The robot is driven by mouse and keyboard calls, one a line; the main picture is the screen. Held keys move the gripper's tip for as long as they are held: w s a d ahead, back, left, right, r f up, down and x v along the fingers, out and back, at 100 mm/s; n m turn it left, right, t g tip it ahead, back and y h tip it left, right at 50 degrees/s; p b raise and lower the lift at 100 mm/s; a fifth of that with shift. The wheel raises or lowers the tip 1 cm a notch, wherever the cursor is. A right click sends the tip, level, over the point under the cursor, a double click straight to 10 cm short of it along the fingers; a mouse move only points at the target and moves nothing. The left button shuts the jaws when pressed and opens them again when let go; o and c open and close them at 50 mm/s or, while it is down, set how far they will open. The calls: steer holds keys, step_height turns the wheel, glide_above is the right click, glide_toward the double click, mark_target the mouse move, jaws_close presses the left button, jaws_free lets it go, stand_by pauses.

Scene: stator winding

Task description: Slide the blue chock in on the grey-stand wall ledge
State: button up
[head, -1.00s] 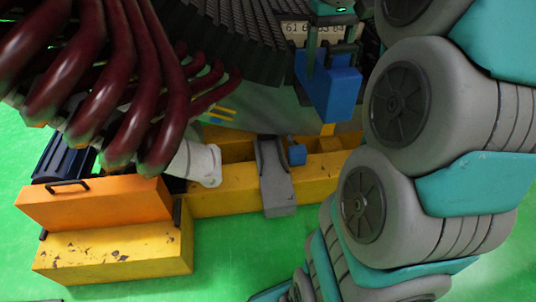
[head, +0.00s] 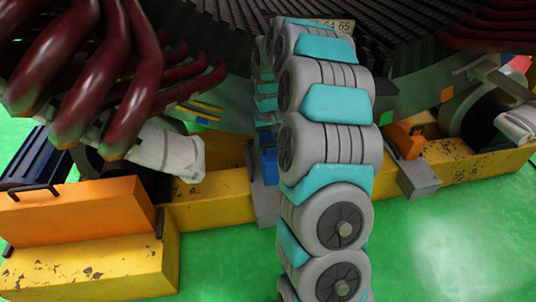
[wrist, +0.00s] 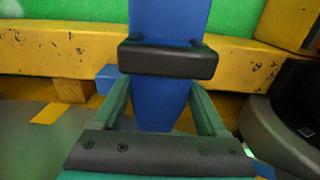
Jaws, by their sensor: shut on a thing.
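A blue chock (wrist: 158,100) is between the two green fingers of my gripper (wrist: 168,60), which is shut on it; a dark pad crosses its face. In the head view my own arm hides the gripper and the held chock. A grey stand (head: 263,204) sits over the yellow beam, partly behind my arm. A small blue block (head: 268,168) shows beside it, and a small blue block is also left of the held chock in the wrist view (wrist: 106,77). The ledge cannot be made out.
The worn yellow beam (head: 215,213) runs along the stator's foot. A second grey stand (head: 418,180) with an orange block (head: 406,140) is to the right. Dark red coils (head: 110,70) hang at upper left. An orange box (head: 80,220) stands at lower left. Green floor is clear at lower right.

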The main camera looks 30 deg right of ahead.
steer(key=shift+w+f+b, duration=0.15)
steer(key=shift+f+b, duration=0.4)
steer(key=shift+f, duration=1.35)
steer(key=shift+f+b, duration=0.4)
steer(key=shift+f, duration=2.2)
steer(key=shift+s+a, duration=0.1)
steer(key=shift+s, duration=0.1)
steer(key=shift+f, duration=0.35)
steer(key=shift+w, duration=0.15)
steer(key=shift+w+d+p, duration=0.45)
steer(key=shift+w, duration=1.05)
steer(key=shift+w+d+p, duration=0.4)
steer(key=shift+w+d, duration=0.05)
steer(key=shift+w, duration=1.05)
steer(key=shift+w+d+p, duration=0.45)
steer(key=shift+w, duration=1.05)
steer(key=o, duration=1.5)
